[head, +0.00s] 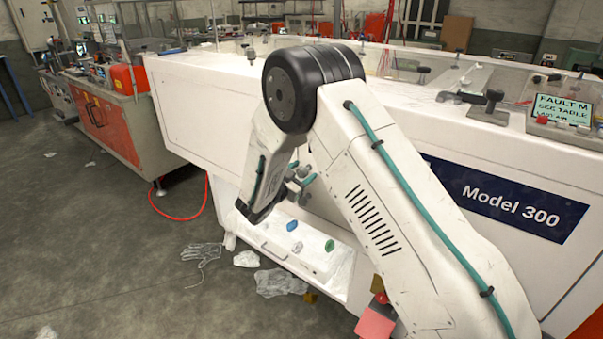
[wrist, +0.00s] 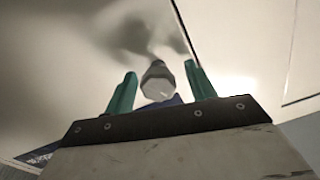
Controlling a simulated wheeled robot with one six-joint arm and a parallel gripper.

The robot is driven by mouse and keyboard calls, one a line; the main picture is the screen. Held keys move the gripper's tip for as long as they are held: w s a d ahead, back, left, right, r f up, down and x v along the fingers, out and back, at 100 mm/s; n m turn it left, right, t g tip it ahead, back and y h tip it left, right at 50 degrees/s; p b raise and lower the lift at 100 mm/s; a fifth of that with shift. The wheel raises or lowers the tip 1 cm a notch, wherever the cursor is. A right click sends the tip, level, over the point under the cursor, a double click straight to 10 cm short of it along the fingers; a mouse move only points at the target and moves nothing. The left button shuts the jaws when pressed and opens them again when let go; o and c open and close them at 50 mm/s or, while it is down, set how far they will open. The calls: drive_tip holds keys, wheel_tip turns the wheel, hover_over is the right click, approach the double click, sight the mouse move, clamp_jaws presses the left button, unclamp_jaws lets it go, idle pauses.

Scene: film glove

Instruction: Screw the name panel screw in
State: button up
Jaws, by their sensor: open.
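The dark blue name panel (head: 505,198) reading "Model 300" is on the white machine front, right of my arm in the head view; my arm covers its left end. My gripper (wrist: 160,70) is open, its two green fingers apart. A pale grey, faceted knob-like piece (wrist: 158,84) shows between the fingers, with a gap on each side; I cannot tell whether it is the screw. A small blue patch shows behind it. In the head view my gripper (head: 303,180) is near the machine front, partly hidden by my arm.
Below is a white open tray (head: 318,262) with small blue, white and green pieces. A glove (head: 203,252) and crumpled film (head: 279,282) lie on the floor. A red hose (head: 178,215) runs at the left. A lit fault screen (head: 563,108) stands on the machine top.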

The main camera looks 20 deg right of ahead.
drive_tip(key=shift+a, duration=0.1)
drive_tip(key=v, duration=0.7)
drive_tip(key=shift+s+a, duration=0.2)
drive_tip(key=shift+a, duration=0.05)
